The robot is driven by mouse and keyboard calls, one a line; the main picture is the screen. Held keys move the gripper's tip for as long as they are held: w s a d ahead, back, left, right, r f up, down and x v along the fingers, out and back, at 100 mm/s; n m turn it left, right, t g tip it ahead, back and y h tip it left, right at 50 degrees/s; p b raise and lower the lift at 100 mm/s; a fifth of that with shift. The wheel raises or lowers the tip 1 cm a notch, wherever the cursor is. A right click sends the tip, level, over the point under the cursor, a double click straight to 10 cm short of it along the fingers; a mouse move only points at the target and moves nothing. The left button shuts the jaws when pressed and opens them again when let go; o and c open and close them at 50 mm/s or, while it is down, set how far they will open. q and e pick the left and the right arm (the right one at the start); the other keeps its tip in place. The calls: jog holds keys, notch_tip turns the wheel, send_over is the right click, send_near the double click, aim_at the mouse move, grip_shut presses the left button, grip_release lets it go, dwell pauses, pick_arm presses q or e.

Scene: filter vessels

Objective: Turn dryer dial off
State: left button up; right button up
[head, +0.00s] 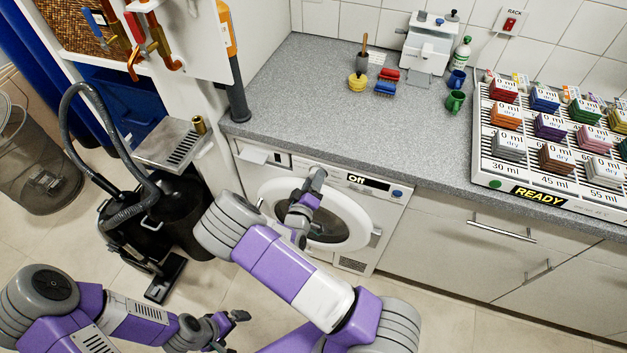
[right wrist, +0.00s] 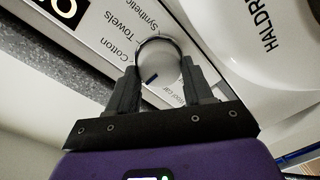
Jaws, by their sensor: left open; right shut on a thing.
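The white dryer (head: 330,215) stands under the counter, with its round door below a control panel. My right gripper (right wrist: 163,72) is shut on the dial, one finger on each side. In the head view the gripper and arm hide the dial. My left gripper (head: 238,328) is open and empty, low above the floor.
A grey counter (head: 310,100) runs above the dryer, with a rack of coloured blocks (head: 540,140) at the right. A black vacuum cleaner (head: 170,220) stands on the floor left of the dryer. Drawers with handles (head: 500,230) are to the right.

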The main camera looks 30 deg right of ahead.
dwell(0.3)
jog(key=o, duration=1)
jog(key=shift+o, duration=0.2)
jog(key=shift+s+a, duration=0.1)
jog(key=p+v, duration=0.1)
jog(key=v, duration=0.6)
jog(key=shift+s, duration=0.2)
jog(key=shift+a, duration=0.15)
